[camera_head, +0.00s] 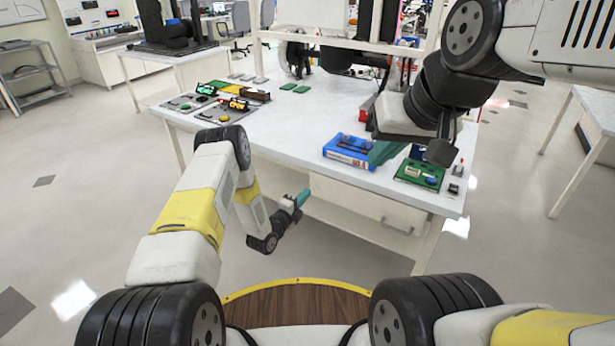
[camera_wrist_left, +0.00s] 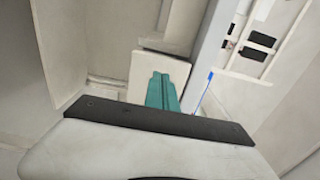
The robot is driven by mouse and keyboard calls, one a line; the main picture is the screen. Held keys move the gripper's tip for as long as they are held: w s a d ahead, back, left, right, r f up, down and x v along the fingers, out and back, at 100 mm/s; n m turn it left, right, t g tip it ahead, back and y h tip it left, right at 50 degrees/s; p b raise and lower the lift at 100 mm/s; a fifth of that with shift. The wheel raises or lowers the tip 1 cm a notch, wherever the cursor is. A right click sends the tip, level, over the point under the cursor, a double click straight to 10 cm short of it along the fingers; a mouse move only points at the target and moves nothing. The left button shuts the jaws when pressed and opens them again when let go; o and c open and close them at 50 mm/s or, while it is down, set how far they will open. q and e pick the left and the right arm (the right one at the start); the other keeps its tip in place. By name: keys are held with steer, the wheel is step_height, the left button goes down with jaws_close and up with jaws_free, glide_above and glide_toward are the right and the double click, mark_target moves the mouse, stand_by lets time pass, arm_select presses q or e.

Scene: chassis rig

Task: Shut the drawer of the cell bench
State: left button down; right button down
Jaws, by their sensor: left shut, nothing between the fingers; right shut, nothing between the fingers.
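The cell bench (camera_head: 300,122) has a white top. Its pale drawer (camera_head: 365,203) shows under the front edge on the right, with a small handle (camera_head: 397,226) low on its front. How far the drawer stands out is hard to tell. My left gripper (camera_head: 303,197) is low in front of the bench, left of the handle, shut and empty. In the left wrist view its teal fingers (camera_wrist_left: 160,92) are together in front of a pale panel; contact cannot be made out. My right gripper (camera_head: 383,152) is shut and empty above the bench top, beside a blue box.
The blue box (camera_head: 348,151) and a green board (camera_head: 419,174) with small parts sit near the bench's front right edge. Several trays and devices (camera_head: 222,101) lie at the bench's left. The floor (camera_head: 80,215) left of the bench is clear.

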mark_target(314, 184)
arm_select(q)
steer(key=shift+x, duration=1.9)
steer(key=shift+w+d, duration=0.15)
steer(key=shift+w, duration=0.05)
steer(key=x, duration=0.4)
steer(key=shift+w+d+r, duration=0.1)
steer(key=shift+w+r, duration=0.05)
steer(key=shift+w, duration=0.1)
steer(key=shift+s, duration=0.1)
